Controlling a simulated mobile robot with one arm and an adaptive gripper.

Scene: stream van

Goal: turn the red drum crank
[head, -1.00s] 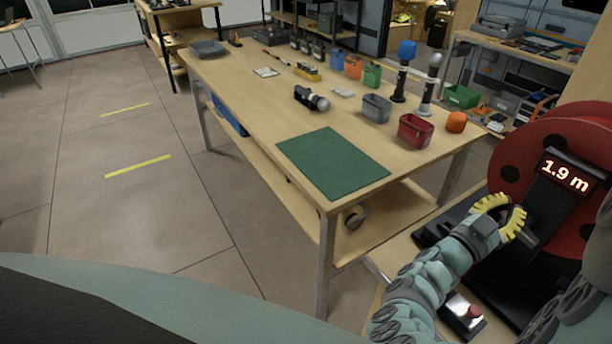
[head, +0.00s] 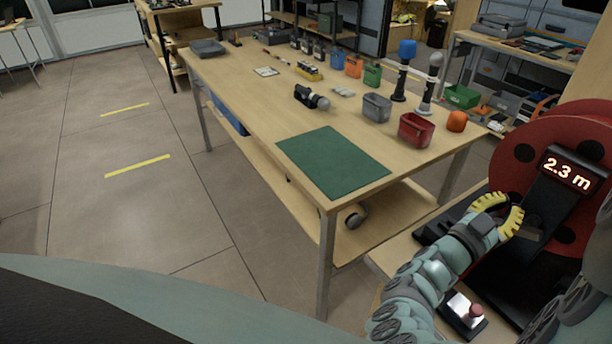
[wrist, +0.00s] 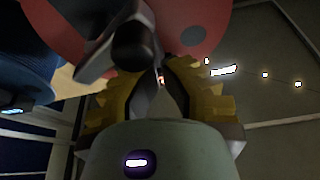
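The red drum (head: 515,175) stands at the right edge of the head view, with dark round spots on its face. Its display (head: 568,173) reads 2.3 m. My gripper (head: 508,212), with yellow ribbed fingers, is in front of the drum, close to the dark crank part (head: 530,237). In the wrist view the red drum face (wrist: 205,15) fills the top, and a dark round crank handle (wrist: 132,45) on a grey arm shows at the fingertips (wrist: 158,75). The fingers lean toward each other with a narrow gap. Whether they grip the handle is not clear.
A wooden table (head: 250,105) with a green mat (head: 332,162), a red bin (head: 415,130), a grey bin (head: 377,106) and an orange object (head: 457,121) stands left of the drum. The floor at left is clear.

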